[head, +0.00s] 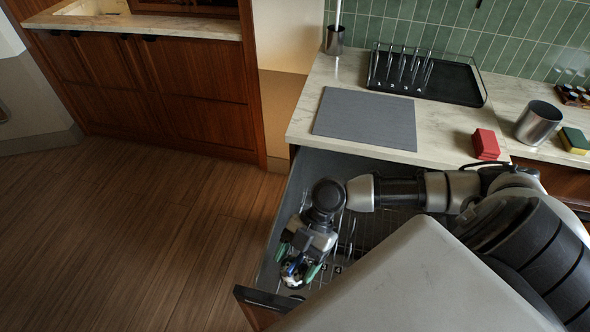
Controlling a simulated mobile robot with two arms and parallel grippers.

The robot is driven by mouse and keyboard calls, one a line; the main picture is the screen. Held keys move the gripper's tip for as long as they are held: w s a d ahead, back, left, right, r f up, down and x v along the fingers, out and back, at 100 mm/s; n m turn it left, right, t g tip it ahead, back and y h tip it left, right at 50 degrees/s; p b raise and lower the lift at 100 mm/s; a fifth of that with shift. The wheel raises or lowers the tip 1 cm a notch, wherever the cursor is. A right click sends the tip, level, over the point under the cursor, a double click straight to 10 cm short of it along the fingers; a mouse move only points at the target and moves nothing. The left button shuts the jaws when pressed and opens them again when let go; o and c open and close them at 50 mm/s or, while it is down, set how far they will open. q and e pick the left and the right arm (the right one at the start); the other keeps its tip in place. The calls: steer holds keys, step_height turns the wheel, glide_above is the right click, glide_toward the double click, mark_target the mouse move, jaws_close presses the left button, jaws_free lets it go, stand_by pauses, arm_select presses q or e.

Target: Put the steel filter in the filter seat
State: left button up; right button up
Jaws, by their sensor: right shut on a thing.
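My right gripper (299,266) reaches down into the open drawer (269,262) below the counter. It is shut on a small silvery thing (292,281) near its fingertips, mostly hidden by the gripper. I cannot tell from this view whether that is the steel filter. Green and blue parts show around the fingertips. I cannot pick out the filter seat; part of the drawer's inside, with wire dividers and small number marks, is covered by my arm and body. My left gripper is not in view.
The counter bears a grey mat (366,118), a black tray (451,81) with a numbered rack (399,72), a red block (485,144), a steel cup (538,122) and a yellow-green sponge (573,140). The drawer front (262,302) juts over the floor. The wooden floor at left is clear.

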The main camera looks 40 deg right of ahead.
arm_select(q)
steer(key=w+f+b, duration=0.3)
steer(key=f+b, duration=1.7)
arm_select(e)
step_height(320, 180, down, 30)
steer(key=shift+w+f+b, duration=0.15)
steer(key=shift+f+b, duration=0.1)
steer(key=shift+b, duration=0.5)
steer(key=shift+d+f, duration=0.1)
steer(key=shift+f, duration=0.35)
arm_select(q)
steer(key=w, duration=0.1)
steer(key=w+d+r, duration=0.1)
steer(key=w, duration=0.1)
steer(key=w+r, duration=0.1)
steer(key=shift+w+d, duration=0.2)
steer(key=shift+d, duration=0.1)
arm_select(e)
steer(key=o, duration=1)
steer(key=shift+c, duration=0.2)
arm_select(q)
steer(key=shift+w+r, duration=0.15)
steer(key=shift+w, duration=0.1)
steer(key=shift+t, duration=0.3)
